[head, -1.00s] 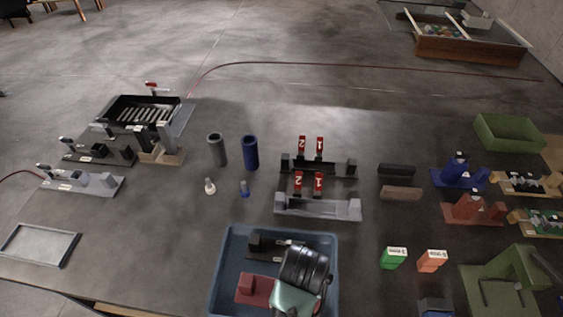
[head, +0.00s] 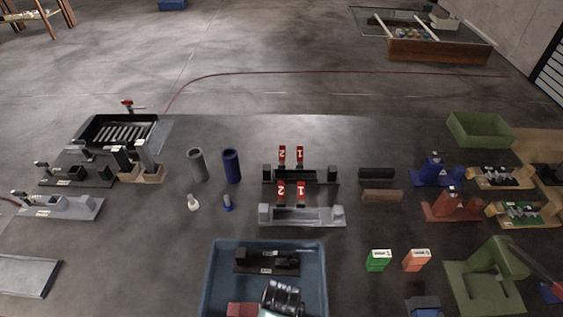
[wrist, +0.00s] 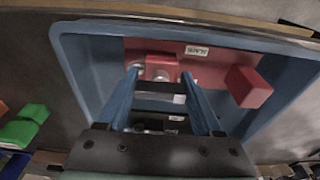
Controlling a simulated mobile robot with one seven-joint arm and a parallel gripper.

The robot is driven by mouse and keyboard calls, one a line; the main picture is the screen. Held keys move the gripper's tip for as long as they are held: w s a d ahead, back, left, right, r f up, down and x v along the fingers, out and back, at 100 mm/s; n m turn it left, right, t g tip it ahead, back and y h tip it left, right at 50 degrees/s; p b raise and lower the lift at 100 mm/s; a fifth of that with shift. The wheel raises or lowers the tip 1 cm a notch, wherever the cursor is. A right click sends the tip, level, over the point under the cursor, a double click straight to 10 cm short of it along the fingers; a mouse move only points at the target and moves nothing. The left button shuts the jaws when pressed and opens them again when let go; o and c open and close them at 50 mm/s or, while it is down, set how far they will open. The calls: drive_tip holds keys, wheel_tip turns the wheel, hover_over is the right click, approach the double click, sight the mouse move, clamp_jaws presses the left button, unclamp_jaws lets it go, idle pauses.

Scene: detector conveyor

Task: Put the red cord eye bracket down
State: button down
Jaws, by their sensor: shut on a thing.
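The red cord eye bracket (wrist: 143,48) is a flat red plate with a white label, an upright red block at one end and a small red piece with two round silver parts. My gripper (wrist: 160,75) is shut on that small piece, a blue finger on each side. The bracket is inside the blue tray (wrist: 80,72); whether its plate touches the floor I cannot tell. In the head view only a bit of the bracket (head: 243,309) shows at the bottom edge, beside my dark wrist (head: 282,297).
A black bracket (head: 267,260) lies in the far part of the tray. Green (head: 378,261) and orange (head: 416,260) boxes stand right of the tray. A grey fixture (head: 300,216) stands beyond it.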

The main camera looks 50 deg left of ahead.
drive_tip(key=shift+c, duration=0.2)
unclamp_jaws()
drive_tip(key=shift+f, duration=0.1)
wheel_tip(320, 180, up, 12)
drive_tip(key=s+d, duration=0.1)
drive_tip(key=shift+d, duration=0.15)
idle(0.4)
